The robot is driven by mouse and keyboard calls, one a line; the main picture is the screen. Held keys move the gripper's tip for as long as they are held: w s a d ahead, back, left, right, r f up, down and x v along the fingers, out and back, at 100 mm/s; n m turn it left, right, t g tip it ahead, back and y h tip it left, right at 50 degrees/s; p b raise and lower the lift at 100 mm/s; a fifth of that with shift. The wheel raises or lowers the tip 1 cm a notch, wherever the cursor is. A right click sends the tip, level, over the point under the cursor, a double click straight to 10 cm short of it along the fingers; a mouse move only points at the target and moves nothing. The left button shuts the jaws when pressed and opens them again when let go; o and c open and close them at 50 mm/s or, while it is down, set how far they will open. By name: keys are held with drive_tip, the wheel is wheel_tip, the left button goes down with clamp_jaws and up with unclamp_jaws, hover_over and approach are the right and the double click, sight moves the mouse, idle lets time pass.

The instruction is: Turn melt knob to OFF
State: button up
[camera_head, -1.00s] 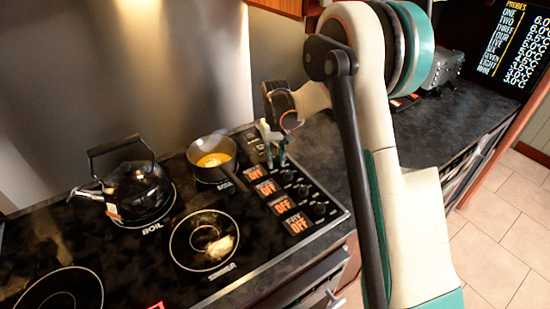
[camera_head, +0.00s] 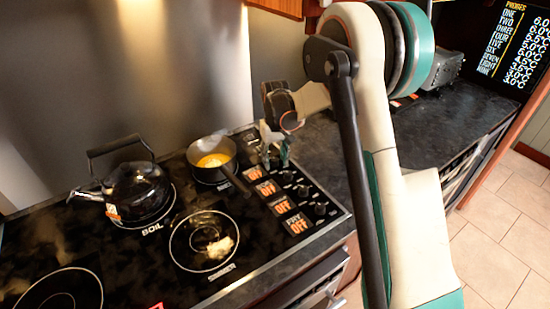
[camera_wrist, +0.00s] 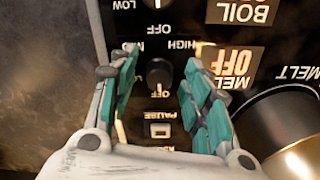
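The melt knob (camera_wrist: 159,75) is a round black knob with OFF, MED and HIGH printed around it, in the wrist view. My gripper (camera_wrist: 160,68) is open, with its teal-padded fingers on either side of the knob. I cannot tell whether either finger touches it. The melt display (camera_wrist: 233,65) beside it shows OFF in orange. In the head view my gripper (camera_head: 273,143) is low over the back end of the control panel and hides the melt knob.
A saucepan (camera_head: 213,160) with orange contents stands on the burner left of my gripper, its handle towards the panel. Other knobs (camera_head: 303,190) line the panel nearer the front. A black kettle (camera_head: 137,191) stands further left.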

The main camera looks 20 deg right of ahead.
sight(275, 160)
wheel_tip(275, 160, up, 12)
idle(0.6)
